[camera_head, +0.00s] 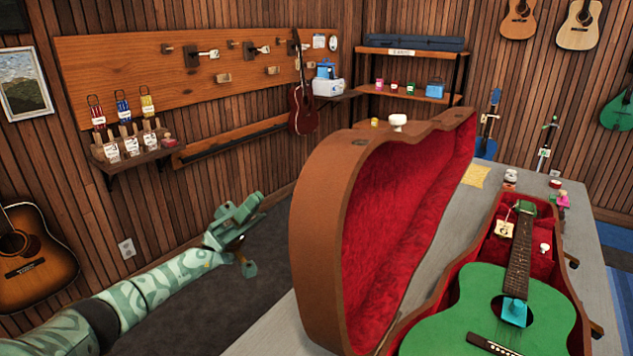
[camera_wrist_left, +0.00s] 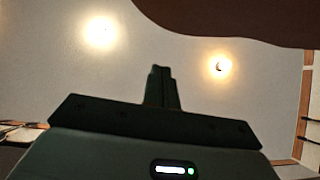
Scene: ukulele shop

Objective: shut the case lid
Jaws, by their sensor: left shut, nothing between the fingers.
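The case lid (camera_head: 325,215) stands open and upright on the left side of the case, brown outside with red plush lining. In the left wrist view the shut fingers (camera_wrist_left: 161,88) point up, and the brown lid edge (camera_wrist_left: 235,18) shows above. My right gripper is not in view.
The grey table (camera_head: 480,215) carries a yellow cloth (camera_head: 475,176) and small items (camera_head: 562,200) behind the case. A wall shelf (camera_head: 135,155) with tags and a pegboard (camera_head: 200,65) are at the left. The floor (camera_head: 215,310) around my left arm is clear.

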